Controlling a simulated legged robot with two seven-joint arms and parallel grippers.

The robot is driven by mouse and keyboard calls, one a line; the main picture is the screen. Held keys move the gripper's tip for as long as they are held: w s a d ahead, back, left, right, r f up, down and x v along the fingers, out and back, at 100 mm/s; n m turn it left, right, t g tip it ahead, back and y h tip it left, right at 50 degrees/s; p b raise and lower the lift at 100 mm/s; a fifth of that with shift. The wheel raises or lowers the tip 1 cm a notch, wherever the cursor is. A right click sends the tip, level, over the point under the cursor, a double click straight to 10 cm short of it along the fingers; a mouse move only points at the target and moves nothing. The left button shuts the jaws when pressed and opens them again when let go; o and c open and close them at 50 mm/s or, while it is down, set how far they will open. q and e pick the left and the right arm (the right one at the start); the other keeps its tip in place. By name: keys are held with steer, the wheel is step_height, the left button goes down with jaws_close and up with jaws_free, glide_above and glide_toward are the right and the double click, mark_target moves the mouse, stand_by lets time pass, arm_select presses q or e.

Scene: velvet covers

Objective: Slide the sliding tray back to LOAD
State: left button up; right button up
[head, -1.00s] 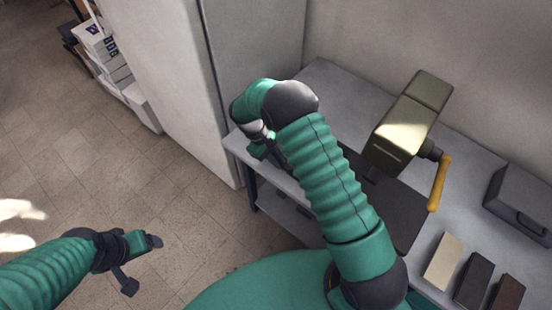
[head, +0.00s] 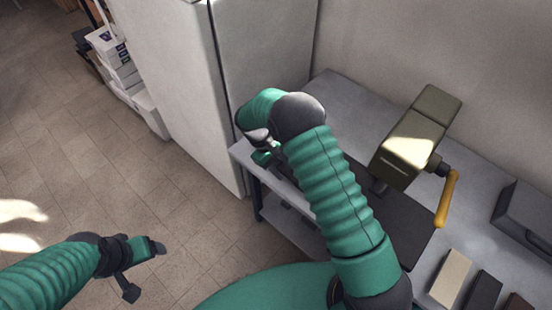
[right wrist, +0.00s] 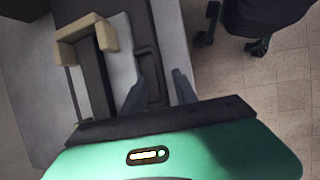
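An olive machine (head: 415,140) with a yellow crank handle (head: 447,198) stands on the grey bench, above a dark base plate (head: 400,228). In the right wrist view a beige bracket (right wrist: 108,36) sits by a light grey strip and a dark bar (right wrist: 147,68) with a slot along the bench edge; I cannot tell which part is the sliding tray. My right gripper (head: 264,156) is at the bench's left end, partly hidden by its arm. In the wrist view its fingers (right wrist: 160,90) are apart near the dark bar. My left gripper (head: 145,268) is open and empty above the floor.
A dark grey case (head: 525,215) and several flat blocks (head: 451,277) lie on the bench's right part. A tall pale cabinet (head: 175,75) stands just left of the bench. White boxes (head: 118,65) are further back. The floor at left is clear.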

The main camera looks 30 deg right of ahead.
steer(key=b+v, duration=0.1)
steer(key=v, duration=1.5)
steer(key=shift+w, duration=0.1)
steer(key=s+f+m+t+y, duration=0.1)
steer(key=s+m+t+y, duration=0.2)
steer(key=s, duration=1.6)
steer(key=m+t, duration=0.1)
steer(key=t, duration=0.2)
steer(key=shift+s+f+y, duration=0.3)
steer(key=shift+f, duration=0.1)
steer(key=shift+a, duration=0.1)
